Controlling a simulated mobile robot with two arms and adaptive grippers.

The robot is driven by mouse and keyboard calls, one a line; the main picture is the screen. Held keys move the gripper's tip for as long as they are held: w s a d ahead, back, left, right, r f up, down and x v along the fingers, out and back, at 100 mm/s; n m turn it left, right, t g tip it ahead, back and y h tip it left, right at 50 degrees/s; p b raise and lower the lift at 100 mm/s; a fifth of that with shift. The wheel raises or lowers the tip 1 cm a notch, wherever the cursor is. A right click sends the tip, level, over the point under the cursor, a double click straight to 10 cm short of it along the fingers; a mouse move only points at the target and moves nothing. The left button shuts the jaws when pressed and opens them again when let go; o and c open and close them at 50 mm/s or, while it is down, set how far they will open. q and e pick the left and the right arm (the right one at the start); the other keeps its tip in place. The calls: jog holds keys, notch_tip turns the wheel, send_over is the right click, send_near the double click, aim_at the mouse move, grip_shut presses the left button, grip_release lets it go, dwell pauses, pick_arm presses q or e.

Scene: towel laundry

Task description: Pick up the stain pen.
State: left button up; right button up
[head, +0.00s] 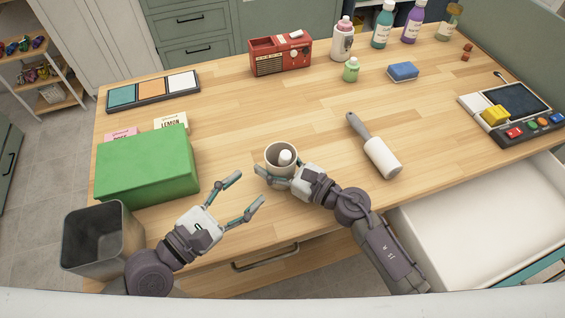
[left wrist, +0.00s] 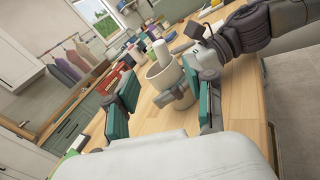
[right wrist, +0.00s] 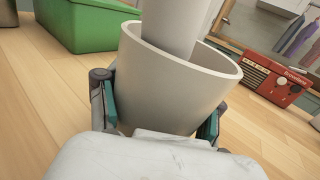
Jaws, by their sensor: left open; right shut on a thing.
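A pale cup (head: 270,151) stands near the middle of the table. A white pen-like thing (head: 285,157), which looks like the stain pen, sticks up out of it. My right gripper (head: 277,176) is shut on the cup, with a finger on either side in the right wrist view (right wrist: 158,112). My left gripper (head: 250,186) is open and empty, left of and nearer than the cup, fingers pointing toward it. In the left wrist view the cup (left wrist: 163,76) and pen (left wrist: 162,52) show beyond the open fingers. The pen's lower end is hidden inside the cup.
A green box (head: 147,168) and a grey bin (head: 103,238) stand left of my left arm. A lint roller (head: 381,157) lies right of the cup. An open white drawer (head: 480,220) is at front right.

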aim_at(281, 161)
pick_arm(q)
jog(key=shift+n, duration=0.4)
jog(key=x, duration=0.5)
jog(key=shift+w+d+f, duration=0.2)
jog(key=shift+w, duration=0.05)
jog(key=shift+f+x, duration=0.15)
jog(key=shift+x, duration=1.45)
jog(key=shift+f+x, duration=0.15)
jog(key=shift+x, duration=1.4)
jog(key=shift+a, duration=0.1)
jog(key=shift+c, duration=0.2)
jog(key=c, duration=1)
